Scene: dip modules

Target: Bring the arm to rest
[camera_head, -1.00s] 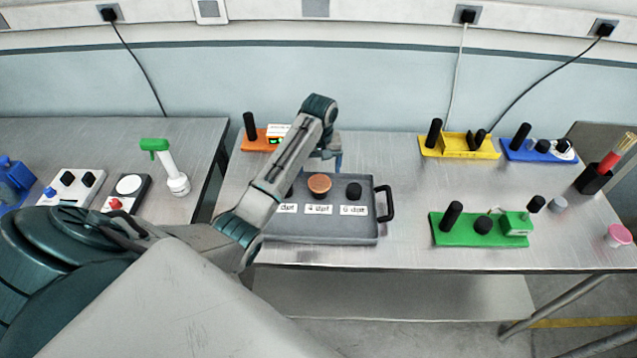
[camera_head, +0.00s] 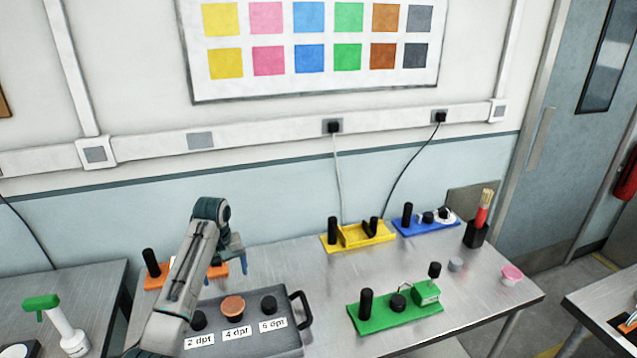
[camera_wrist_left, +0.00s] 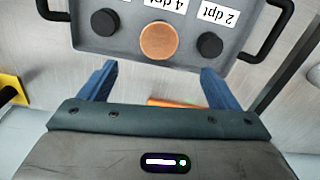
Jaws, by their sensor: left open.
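My left gripper (camera_head: 243,265) is in the head view, above the table behind the grey tray, with its blue fingers pointing down. In the left wrist view the two blue fingers (camera_wrist_left: 158,88) stand wide apart with nothing between them. The grey tray (camera_head: 278,346) has labels 2 dpt, 4 dpt and 6 dpt. A copper-brown round piece (camera_head: 232,305) sits behind the 4 dpt label, with a black knob (camera_head: 199,320) behind 2 dpt and another (camera_head: 268,305) behind 6 dpt. The orange module (camera_head: 160,278) is partly hidden behind my arm. My right gripper does not show.
A yellow module (camera_head: 331,243), a blue module (camera_head: 410,226) and a green module (camera_head: 370,325) stand to the right. A black brush holder (camera_head: 475,236) and a pink cup (camera_head: 511,274) are near the right edge. Bare tabletop (camera_head: 315,275) lies between tray and yellow module.

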